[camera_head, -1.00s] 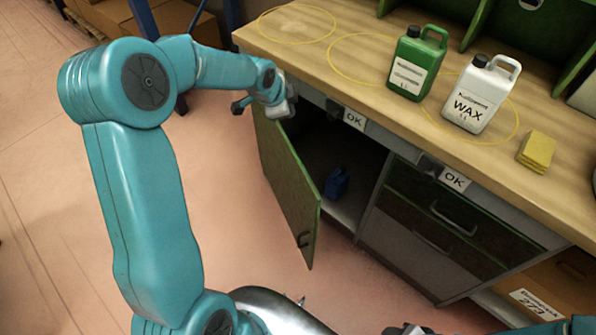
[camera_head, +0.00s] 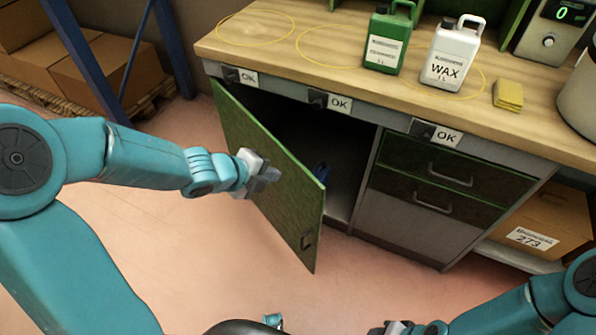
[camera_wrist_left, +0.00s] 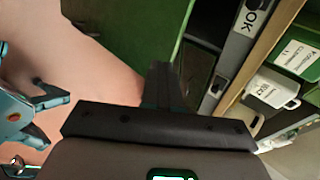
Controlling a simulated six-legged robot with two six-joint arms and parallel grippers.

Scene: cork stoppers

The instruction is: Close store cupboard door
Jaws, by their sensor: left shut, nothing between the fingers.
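On the worktop (camera_head: 330,52) stand a green jug (camera_head: 388,42), a white wax jug (camera_head: 452,55) and yellow sponges (camera_head: 508,94). Closed drawers (camera_head: 440,175) are to the right. Floor (camera_head: 215,265) before the door is clear.

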